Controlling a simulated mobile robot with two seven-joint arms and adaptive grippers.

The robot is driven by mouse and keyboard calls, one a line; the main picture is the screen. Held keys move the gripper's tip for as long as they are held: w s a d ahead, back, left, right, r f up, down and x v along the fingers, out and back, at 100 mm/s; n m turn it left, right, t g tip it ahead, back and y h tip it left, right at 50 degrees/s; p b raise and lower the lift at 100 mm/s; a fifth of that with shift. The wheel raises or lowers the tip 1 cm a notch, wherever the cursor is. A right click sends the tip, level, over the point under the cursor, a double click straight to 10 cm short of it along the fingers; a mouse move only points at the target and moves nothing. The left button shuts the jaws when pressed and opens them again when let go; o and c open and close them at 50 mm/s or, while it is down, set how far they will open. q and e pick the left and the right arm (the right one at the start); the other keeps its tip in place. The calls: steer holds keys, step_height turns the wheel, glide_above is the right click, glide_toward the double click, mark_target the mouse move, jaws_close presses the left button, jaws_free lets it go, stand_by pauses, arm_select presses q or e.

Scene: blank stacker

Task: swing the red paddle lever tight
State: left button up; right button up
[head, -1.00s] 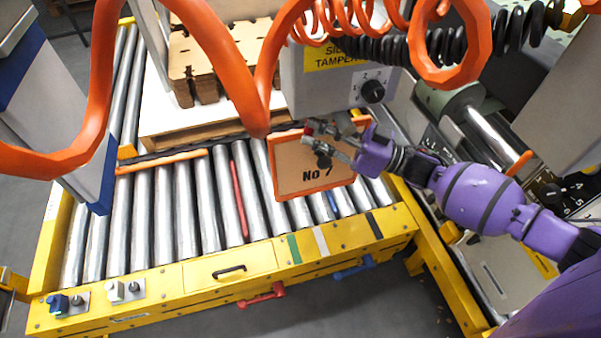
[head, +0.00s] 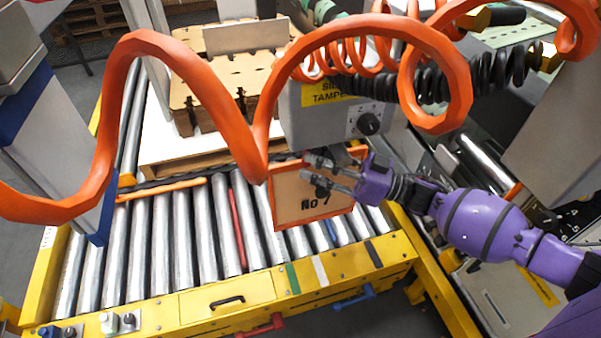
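A red paddle lever (head: 262,326) hangs under the yellow front rail of the roller conveyor, low in the head view and partly cut off by the bottom edge. A similar blue lever (head: 355,298) hangs to its right. My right gripper (head: 306,170) is well above and behind the red lever, in front of an orange-framed board marked "No 7" (head: 287,205). Its two grey fingers point left with a gap between them, and I see nothing held. A dark round part shows by the lower finger; I cannot tell what it belongs to. My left gripper is not in view.
Orange coiled hoses (head: 458,85) hang across the near view. A grey machine box with a black dial (head: 368,124) stands behind the board. Notched brown blanks (head: 190,100) are stacked at the back left. The rollers (head: 160,250) left of the board are mostly clear.

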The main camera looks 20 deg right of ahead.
steer(key=v, duration=1.2)
steer(key=shift+s+r, duration=0.15)
steer(key=shift+s, duration=0.15)
steer(key=shift+a, duration=0.1)
